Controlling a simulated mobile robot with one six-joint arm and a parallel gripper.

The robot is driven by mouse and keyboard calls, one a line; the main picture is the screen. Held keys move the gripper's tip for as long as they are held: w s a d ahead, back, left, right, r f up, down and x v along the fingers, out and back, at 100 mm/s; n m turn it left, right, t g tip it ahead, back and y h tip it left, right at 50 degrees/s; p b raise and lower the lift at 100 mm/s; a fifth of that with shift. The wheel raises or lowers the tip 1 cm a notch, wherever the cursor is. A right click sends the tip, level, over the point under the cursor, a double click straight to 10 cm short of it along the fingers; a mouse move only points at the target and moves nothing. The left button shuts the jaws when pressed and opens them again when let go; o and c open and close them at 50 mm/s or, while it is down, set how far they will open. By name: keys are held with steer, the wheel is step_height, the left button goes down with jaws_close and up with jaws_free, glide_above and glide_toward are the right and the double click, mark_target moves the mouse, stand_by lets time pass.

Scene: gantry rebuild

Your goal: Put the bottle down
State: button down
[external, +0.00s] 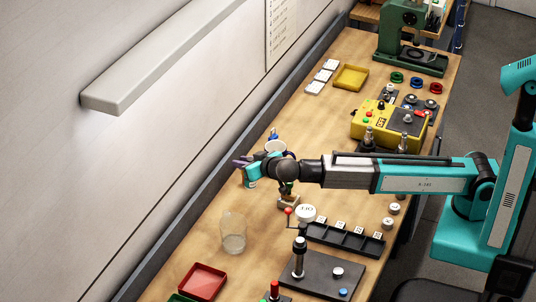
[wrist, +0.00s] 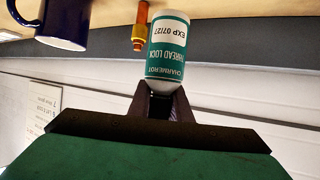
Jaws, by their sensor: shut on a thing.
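The bottle (wrist: 168,48) is white with a teal thread lock label and shows in the wrist view. Its lettering is upside down in that view, where the bench is along the top. My gripper (wrist: 164,98) is shut on the bottle at the end nearest the camera. In the external view my gripper (external: 246,170) is over the left side of the bench, close to the wall side.
A dark blue mug (wrist: 64,22) and an orange-and-brass piece (wrist: 139,28) are beside the bottle. A clear glass (external: 233,236), a red tray (external: 203,281) and a black compartment tray (external: 345,240) stand nearer. A yellow control box (external: 388,127) is farther back. Bare bench lies around the glass.

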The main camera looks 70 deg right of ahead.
steer(key=shift+f, duration=1.55)
steer(key=shift+f+p, duration=0.1)
steer(key=shift+p, duration=0.2)
steer(key=shift+f+p, duration=0.5)
steer(key=shift+f, duration=1.3)
steer(key=shift+f, duration=0.15)
steer(key=c, duration=1.6)
jaws_free()
steer(key=shift+c, duration=0.2)
steer(key=shift+r, duration=0.25)
steer(key=shift+s+a, duration=0.15)
steer(key=shift+s, duration=0.2)
steer(key=b+v, duration=0.4)
steer(key=v, duration=0.7)
steer(key=shift+r, duration=0.15)
